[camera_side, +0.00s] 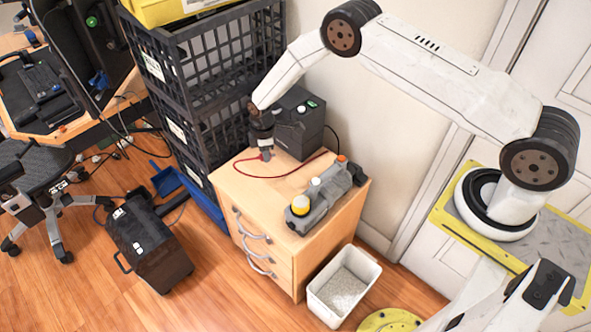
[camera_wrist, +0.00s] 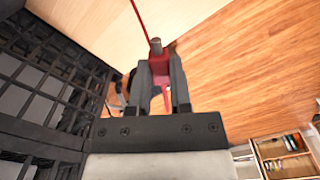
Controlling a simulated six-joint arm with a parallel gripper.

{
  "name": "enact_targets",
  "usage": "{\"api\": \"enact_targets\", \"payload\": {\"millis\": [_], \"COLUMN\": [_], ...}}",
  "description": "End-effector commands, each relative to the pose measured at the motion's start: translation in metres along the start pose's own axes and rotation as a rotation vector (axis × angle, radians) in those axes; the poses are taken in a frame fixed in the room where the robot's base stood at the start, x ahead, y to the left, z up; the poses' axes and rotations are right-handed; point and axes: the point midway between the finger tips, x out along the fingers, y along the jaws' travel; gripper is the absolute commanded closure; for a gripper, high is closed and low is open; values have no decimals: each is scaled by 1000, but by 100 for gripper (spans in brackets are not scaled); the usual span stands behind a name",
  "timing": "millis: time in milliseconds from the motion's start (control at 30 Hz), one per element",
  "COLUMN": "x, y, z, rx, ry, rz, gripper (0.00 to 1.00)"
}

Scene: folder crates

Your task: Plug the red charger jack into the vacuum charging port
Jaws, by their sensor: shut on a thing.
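The red charger jack (camera_wrist: 158,66) is held between both fingers of my gripper (camera_wrist: 160,85) in the wrist view, with its grey tip (camera_wrist: 155,46) sticking out past them. In the side view, my gripper (camera_side: 266,152) hangs above the back left part of the wooden cabinet top, and only a bit of red jack shows there. A red cable (camera_side: 290,176) loops from it across the cabinet top. The grey vacuum (camera_side: 322,197), with a yellow part and an orange end, lies on the right side of the top, apart from my gripper. I cannot make out its charging port.
A black box (camera_side: 299,124) stands at the back of the wooden cabinet (camera_side: 265,201), close behind my gripper. Stacked black crates (camera_side: 203,82) rise to the left. A white bin (camera_side: 317,299) stands on the floor in front right. The front left of the cabinet top is clear.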

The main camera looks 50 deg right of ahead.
Motion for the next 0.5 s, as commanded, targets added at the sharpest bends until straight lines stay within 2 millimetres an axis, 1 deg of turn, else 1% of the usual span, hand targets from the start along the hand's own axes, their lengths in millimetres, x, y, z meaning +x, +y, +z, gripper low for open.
{"api": "enact_targets", "payload": {"millis": [33, 100, 333, 500], "x": [-12, -25, -68, -98], "y": [0, -1, -7, -16], "z": [2, 6, 19, 31], "rx": [35, 84, 248, 369], "ry": [1, 1, 1, 1], "rz": [2, 2, 2, 1], "gripper": [100, 100, 100, 100]}}
